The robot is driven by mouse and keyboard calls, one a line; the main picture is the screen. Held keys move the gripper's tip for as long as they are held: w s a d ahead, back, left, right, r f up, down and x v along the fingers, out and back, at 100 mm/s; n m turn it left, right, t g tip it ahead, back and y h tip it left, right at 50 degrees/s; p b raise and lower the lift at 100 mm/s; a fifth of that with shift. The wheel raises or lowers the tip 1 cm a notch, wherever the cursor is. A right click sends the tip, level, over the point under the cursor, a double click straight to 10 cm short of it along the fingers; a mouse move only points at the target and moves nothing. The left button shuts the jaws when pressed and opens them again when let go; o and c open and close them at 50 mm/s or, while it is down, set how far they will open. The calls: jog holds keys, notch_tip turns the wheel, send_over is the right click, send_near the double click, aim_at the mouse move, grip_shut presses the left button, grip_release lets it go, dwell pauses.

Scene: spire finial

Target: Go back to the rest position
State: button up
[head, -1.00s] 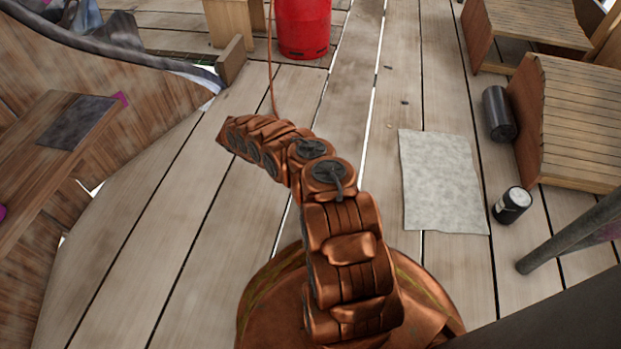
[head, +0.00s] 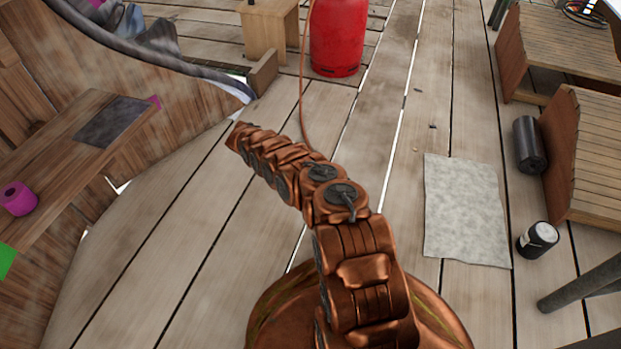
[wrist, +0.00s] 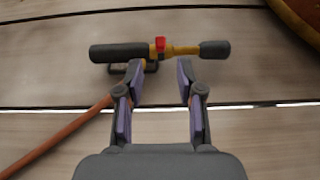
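My gripper (wrist: 158,78) is open in the wrist view, its two fingers apart with nothing between them. A torch-like tool (wrist: 180,50) with a black grip, a red part and a yellow neck lies across the view just beyond the fingertips. It appears to rest on the deck, apart from the gripper. An orange hose (wrist: 60,135) runs at lower left. In the head view, my copper-coloured arm reaches forward and bends left. My gripper and the tool do not show there.
A red cylinder (head: 337,38) stands ahead on the plank deck, with a hose (head: 303,100) from it. A grey sheet (head: 465,212), a black roll (head: 528,145) and a dark can (head: 538,240) are at right near wooden boxes. A bench (head: 60,185) with a pink roll (head: 17,198) is left.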

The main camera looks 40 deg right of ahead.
jog(key=shift+r, duration=0.1)
notch_tip(320, 180, up, 26)
jog(key=w+m+t+p, duration=0.1)
jog(key=w+m+p, duration=0.1)
jog(key=p, duration=0.9)
jog(key=s+a+r+m+t+y+p, duration=0.1)
jog(key=s+a+r+p, duration=0.15)
jog(key=r+p, duration=0.7)
jog(key=s+a+r+m+t+p, duration=0.15)
jog(key=s+r, duration=0.25)
jog(key=r, duration=1.3)
jog(key=s+a+r+t+y+p, duration=0.1)
jog(key=s+a+r+p, duration=0.3)
jog(key=r, duration=0.3)
jog(key=s+a+r+m+y+p, duration=0.1)
jog(key=s+a+r+p, duration=0.3)
jog(key=r, duration=0.4)
jog(key=s+a+r+t+y+p, duration=0.1)
jog(key=s+a+r+p, duration=0.1)
jog(key=s+r+p, duration=0.35)
jog(key=s+a+r+m+t+y+p, duration=0.1)
jog(key=s+a+r+t+y+p, duration=0.2)
jog(key=s+a+r+p, duration=0.8)
jog(key=s+r+p, duration=0.3)
jog(key=s+r, duration=0.1)
jog(key=shift+s+a+p, duration=0.25)
jog(key=shift+a+p, duration=0.05)
jog(key=shift+a, duration=0.1)
jog(key=shift+d+m, duration=0.1)
jog(key=shift+m, duration=0.25)
